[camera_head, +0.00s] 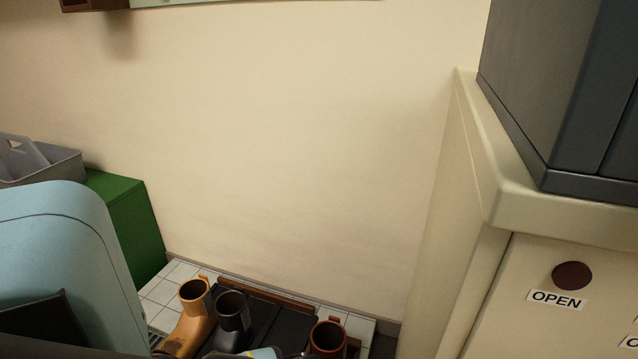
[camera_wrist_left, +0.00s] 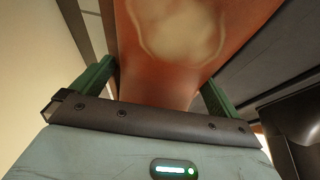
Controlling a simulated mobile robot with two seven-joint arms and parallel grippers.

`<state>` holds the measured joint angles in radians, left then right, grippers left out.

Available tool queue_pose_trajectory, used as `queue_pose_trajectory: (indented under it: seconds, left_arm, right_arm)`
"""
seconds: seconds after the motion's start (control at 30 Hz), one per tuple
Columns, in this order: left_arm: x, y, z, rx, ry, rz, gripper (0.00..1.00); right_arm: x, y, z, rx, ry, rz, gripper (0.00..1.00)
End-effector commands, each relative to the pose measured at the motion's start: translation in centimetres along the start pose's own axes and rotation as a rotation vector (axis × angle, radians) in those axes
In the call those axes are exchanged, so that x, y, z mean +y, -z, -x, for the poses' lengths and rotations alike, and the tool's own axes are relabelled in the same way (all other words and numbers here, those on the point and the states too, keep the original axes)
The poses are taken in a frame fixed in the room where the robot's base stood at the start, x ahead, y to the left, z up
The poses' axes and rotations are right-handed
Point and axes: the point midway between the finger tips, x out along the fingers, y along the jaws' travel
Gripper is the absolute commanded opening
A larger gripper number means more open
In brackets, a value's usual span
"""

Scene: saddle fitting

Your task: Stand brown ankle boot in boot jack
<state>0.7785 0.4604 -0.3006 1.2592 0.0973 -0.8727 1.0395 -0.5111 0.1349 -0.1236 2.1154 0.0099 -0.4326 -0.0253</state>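The brown ankle boot (camera_head: 327,337), dark reddish-brown with a pull loop, shows its round opening at the bottom of the head view; its lower part is cut off. In the left wrist view a glossy orange-brown surface (camera_wrist_left: 170,40), apparently this boot, fills the space between the green fingers of my left gripper (camera_wrist_left: 158,88). The fingers lie against both its sides. A small light-blue piece, likely of my left gripper, shows just left of the boot in the head view. Whether the boot is lifted cannot be told. I cannot clearly make out the boot jack. My right gripper is out of view.
A tan boot (camera_head: 194,312) and a black boot (camera_head: 232,312) stand left of the brown one, by a dark mat (camera_head: 280,325) on white tiles (camera_head: 160,290). A green box (camera_head: 130,220) stands left. A cream cabinet (camera_head: 560,260) closes off the right; the wall is behind.

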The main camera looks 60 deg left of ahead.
Motion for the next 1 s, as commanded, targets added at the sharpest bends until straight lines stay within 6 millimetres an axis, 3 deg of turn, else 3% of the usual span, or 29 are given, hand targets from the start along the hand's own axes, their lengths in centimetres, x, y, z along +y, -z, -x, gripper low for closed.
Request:
queue_pose_trajectory:
  seconds: [0.27,0.8,1.0]
  left_arm:
    - [0.0,0.1,1.0,0.0,0.0,0.0,1.0]
    - [0.0,0.3,10.2,0.001,-0.002,0.001,1.0]
    - [0.0,0.2,12.0,0.001,-0.001,0.001,1.0]
  right_arm:
    - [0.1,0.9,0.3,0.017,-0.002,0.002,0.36]
    - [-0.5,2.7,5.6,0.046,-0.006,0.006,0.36]
    - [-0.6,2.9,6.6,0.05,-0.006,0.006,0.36]
